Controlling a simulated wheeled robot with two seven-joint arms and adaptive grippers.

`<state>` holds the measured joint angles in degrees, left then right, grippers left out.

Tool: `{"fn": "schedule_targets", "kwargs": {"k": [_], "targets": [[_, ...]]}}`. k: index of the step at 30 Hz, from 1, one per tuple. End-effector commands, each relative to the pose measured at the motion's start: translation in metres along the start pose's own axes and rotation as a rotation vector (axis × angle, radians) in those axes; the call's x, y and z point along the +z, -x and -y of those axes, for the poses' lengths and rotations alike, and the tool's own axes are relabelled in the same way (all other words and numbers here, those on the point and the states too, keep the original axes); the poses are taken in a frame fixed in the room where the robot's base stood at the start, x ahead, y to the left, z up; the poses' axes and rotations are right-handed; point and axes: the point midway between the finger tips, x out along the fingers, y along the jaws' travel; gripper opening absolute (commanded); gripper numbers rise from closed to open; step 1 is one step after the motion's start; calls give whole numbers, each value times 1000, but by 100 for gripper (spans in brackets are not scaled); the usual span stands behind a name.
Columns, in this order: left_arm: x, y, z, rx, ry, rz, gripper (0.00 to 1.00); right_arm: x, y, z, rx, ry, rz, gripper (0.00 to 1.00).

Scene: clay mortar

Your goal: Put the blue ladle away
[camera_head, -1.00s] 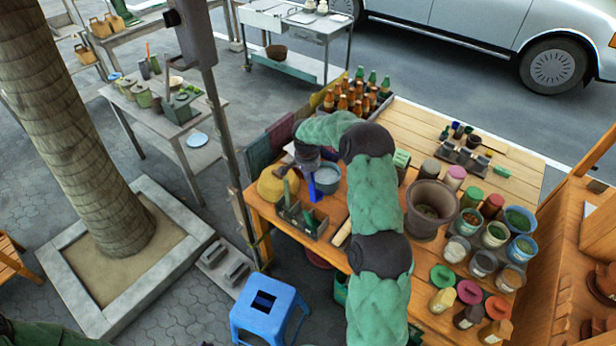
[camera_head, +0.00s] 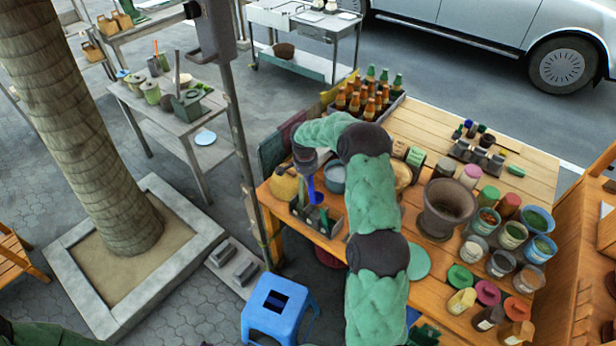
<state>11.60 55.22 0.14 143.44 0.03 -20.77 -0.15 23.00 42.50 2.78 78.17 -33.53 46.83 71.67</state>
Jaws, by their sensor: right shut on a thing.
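My right gripper (camera_head: 308,168) is shut on the blue ladle (camera_head: 312,190) at the left end of the wooden table. The ladle hangs roughly upright below the fingers. Its lower part is close to the dark divided caddy (camera_head: 328,229); I cannot tell whether it is inside the caddy or just behind it. The grey-blue pot (camera_head: 335,178) stands just right of the ladle, partly covered by my arm. The yellow-brown rounded pot (camera_head: 284,184) is to its left. My left gripper is out of view.
A crate of bottles (camera_head: 368,104) stands at the table's back. A large mortar (camera_head: 446,208) and several jars and paint pots fill the right side. A pole (camera_head: 240,130) rises beside the table's left end, and a blue stool (camera_head: 276,308) stands in front.

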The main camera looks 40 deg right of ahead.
Motion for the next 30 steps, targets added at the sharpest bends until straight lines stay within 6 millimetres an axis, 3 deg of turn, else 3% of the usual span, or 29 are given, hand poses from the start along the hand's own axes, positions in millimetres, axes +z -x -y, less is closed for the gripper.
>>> {"fn": "schedule_targets", "kwargs": {"k": [11, 30], "targets": [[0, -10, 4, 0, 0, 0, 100, 5, -34, -1, 0, 0, 1, 0], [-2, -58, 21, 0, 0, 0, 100, 13, -90, -2, 0, 0, 0, 0]]}}
